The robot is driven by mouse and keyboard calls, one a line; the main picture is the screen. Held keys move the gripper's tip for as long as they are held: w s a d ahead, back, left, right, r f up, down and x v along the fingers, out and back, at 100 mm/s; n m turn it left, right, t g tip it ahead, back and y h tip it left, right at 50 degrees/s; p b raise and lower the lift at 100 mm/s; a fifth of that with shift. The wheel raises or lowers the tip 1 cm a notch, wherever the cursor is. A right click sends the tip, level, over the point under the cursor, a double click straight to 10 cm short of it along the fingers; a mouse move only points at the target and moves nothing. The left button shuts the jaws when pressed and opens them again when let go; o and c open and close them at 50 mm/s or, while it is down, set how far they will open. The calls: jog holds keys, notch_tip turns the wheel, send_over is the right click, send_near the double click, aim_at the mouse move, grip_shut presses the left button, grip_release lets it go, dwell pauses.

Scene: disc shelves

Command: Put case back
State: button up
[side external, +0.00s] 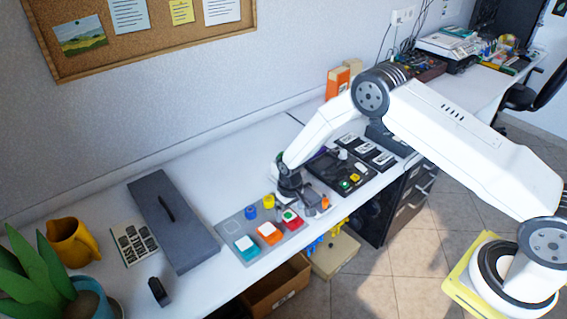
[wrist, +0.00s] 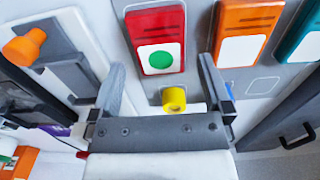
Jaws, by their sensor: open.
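A red case (side external: 291,219) with a white label and green dot lies on the grey board (side external: 283,241); it also shows in the wrist view (wrist: 155,25). An orange case (side external: 268,234) and a teal case (side external: 245,246) lie beside it. My gripper (wrist: 160,65) is open and empty, its fingers pointing towards the red case, whose lower end shows between the fingertips. In the side external view my gripper (side external: 302,202) is low beside the red case. I cannot tell whether it touches. A yellow knob (wrist: 174,99) shows between the fingers.
A blue knob (side external: 250,212) stands on the board near an empty outline (side external: 232,226). An orange knob (wrist: 24,47) is left of my fingers. A dark panel (side external: 340,171) with buttons lies right. A dark grey box (side external: 174,222) with a handle lies left.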

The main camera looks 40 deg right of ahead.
aim_at(290, 216)
notch_tip(290, 216, up, 10)
dwell(0.6)
dwell(0.4)
jog(key=s+d+r+t, duration=0.1)
jog(key=s+d+r, duration=0.1)
jog(key=s+r, duration=0.5)
jog(key=s+d+r+t, duration=0.1)
jog(key=s+d+r, duration=0.1)
jog(key=s+r, duration=0.6)
jog(key=shift+s+t, duration=0.3)
jog(key=shift+s, duration=3.55)
